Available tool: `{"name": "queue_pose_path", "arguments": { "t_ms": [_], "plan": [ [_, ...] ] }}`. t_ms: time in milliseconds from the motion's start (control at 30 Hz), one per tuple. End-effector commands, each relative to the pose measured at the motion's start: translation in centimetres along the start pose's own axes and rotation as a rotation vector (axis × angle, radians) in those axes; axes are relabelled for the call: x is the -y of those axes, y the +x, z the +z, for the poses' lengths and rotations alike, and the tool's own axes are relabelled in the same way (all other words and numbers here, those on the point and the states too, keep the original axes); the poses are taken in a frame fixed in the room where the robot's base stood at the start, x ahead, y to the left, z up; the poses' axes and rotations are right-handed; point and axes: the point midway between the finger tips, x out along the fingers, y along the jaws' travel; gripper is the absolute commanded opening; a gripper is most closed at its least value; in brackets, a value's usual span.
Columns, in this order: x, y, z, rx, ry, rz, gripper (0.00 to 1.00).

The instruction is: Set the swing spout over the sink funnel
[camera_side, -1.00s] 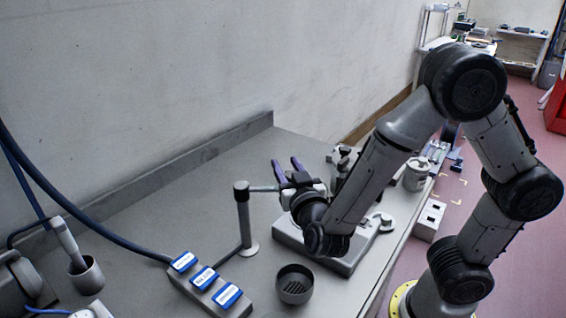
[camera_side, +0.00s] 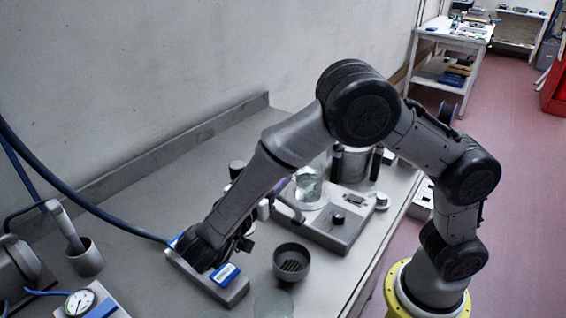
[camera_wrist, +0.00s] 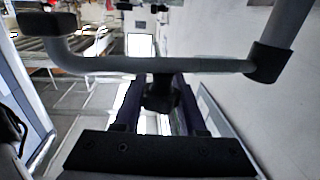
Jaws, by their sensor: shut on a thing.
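The swing spout shows in the wrist view as a grey tube (camera_wrist: 170,65) crossing the picture, upside down. Its post (camera_wrist: 284,35) is at the right and its bent, dark-tipped outlet (camera_wrist: 48,25) at the left. My gripper (camera_wrist: 160,95) has its purple fingers on either side of a dark knob under the tube, shut on it. In the side view my gripper (camera_side: 277,208) is low over the bench, and my forearm hides most of the spout. The sink funnel (camera_side: 292,262), a dark round cup with a slotted grate, stands in front of it. Whether the outlet is above the funnel cannot be told.
A hotplate (camera_side: 340,228) with a glass beaker (camera_side: 309,186) is behind the funnel. A labelled block (camera_side: 236,290) lies under my wrist. A clear dish (camera_side: 272,303) is at the front. A mortar with pestle (camera_side: 86,262), a gauge (camera_side: 80,302) and a blue hose (camera_side: 100,211) are at left.

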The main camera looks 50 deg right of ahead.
Motion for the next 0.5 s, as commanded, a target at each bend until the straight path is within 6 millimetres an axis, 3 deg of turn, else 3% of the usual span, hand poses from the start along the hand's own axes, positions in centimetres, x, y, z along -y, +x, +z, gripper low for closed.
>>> {"name": "queue_pose_path", "arguments": {
  "t_ms": [500],
  "plan": [
    [-0.04,-1.02,-0.08,-0.002,0.002,0.11,0.0]
  ]
}}
